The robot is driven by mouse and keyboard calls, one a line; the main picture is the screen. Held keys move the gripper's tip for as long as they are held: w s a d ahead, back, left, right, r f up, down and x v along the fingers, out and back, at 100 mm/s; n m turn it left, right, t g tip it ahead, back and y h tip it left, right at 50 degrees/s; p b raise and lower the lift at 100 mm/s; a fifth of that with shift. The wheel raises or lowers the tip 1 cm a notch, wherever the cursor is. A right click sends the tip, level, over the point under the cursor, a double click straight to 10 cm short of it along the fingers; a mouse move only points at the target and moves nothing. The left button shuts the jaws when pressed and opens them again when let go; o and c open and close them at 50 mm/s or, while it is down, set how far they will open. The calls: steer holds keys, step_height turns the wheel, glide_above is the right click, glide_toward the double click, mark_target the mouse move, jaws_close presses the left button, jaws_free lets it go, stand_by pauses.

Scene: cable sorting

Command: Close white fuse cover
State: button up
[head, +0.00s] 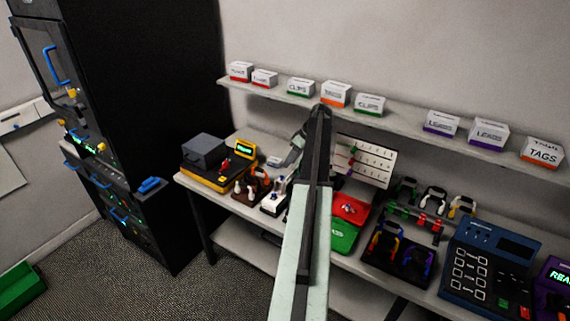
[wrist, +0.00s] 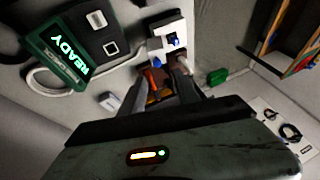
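A small white unit, which looks like the fuse holder with its white cover (head: 276,193), stands on the workbench left of my arm in the head view. In the wrist view the white unit (wrist: 161,48) lies just beyond my fingertips, with a blue part and a dark part on it. I cannot tell how far its cover is open. My gripper (wrist: 168,82) has its two dark fingers apart, with nothing clearly held between them. In the head view my gripper is small and partly hidden by my arm, above the bench.
A brown base with orange and white parts (head: 250,187) stands beside the white unit. A yellow-black tester with a lit display (head: 243,149) is behind it. Red and green trays (head: 344,236) lie right of my arm. Labelled boxes (head: 335,94) line the shelf above.

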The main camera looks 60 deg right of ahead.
mark_target(282, 176)
steer(key=b+x, duration=0.7)
steer(key=shift+s+d+f, duration=0.1)
steer(key=shift+d+f, duration=0.1)
steer(key=shift+f, duration=0.3)
steer(key=shift+r, duration=0.1)
jaws_close()
stand_by(0.9)
